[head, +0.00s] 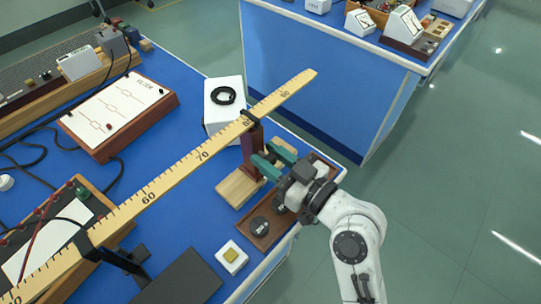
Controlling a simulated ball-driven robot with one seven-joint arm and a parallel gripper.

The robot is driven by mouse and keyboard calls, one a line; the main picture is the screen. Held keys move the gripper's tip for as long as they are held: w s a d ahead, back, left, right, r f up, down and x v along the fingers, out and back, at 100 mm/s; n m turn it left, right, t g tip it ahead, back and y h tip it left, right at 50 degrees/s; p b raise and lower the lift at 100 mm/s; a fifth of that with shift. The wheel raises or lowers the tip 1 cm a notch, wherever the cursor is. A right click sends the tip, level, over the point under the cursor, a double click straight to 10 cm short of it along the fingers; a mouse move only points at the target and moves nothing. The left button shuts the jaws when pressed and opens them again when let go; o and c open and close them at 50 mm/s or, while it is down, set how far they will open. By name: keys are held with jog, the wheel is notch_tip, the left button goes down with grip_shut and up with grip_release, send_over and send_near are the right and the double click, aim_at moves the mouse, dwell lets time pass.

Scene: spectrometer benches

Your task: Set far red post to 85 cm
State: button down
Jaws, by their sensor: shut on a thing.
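A long wooden ruler (175,175) runs diagonally over the blue bench, with marks 60, 70 and 90 readable. The far red post (248,148) stands upright on a wooden block base (238,188), with a dark holder (249,117) at its top around the ruler. The holder sits at about the 80 mark and partly covers that number. My gripper (262,157) has teal fingers shut on the red post from the right, below the ruler. The fingertips partly hide the post. A black near support (112,258) holds the ruler at lower left.
A white box with a black ring (223,98) stands behind the post. A brown tray with dark weights (262,228) lies under my gripper, near the bench edge. A small white block (232,256) is nearby. Another bench (330,75) stands beyond.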

jog(key=w+d+b, duration=0.2)
jog(key=w, duration=0.1)
jog(key=shift+w+d+b, duration=0.1)
jog(key=shift+d+b, duration=0.15)
jog(key=shift+b, duration=0.05)
jog(key=c, duration=0.9)
grip_release()
jog(key=b+v, duration=0.1)
jog(key=v, duration=0.9)
jog(key=shift+s+d, duration=0.3)
